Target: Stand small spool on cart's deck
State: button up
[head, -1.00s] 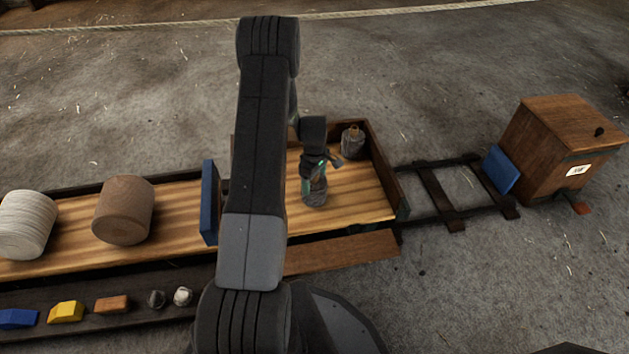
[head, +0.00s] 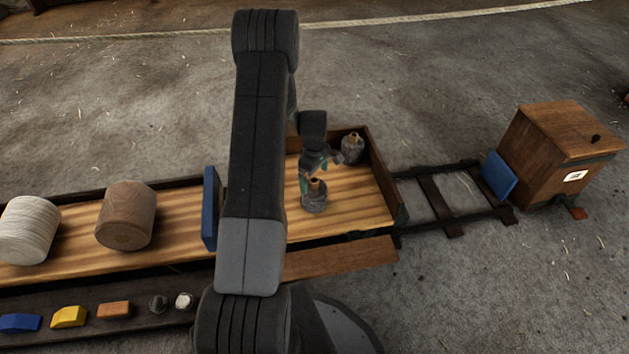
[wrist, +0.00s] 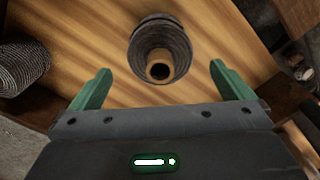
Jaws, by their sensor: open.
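A small dark grey wound spool (head: 314,200) with a tan hollow core stands upright on the pale wooden deck (head: 365,200) of the cart. In the wrist view the spool (wrist: 160,38) shows from above, its core end facing the camera. My gripper (head: 311,172) is just above and behind it, partly hidden by my arm. In the wrist view my gripper (wrist: 160,80) has its two green fingers spread wide, with nothing held between them. The spool appears apart from both fingers.
A second grey spool (head: 352,150) stands in the deck's back right corner, near the low brown side walls. A blue upright board (head: 209,208) separates this deck from two large spools on the left. Rails lead right to a wooden box (head: 560,145).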

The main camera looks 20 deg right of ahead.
notch_tip(320, 180, up, 7)
jog(key=shift+r+p, duration=0.1)
jog(key=shift+p, duration=0.85)
jog(key=shift+c, duration=0.4)
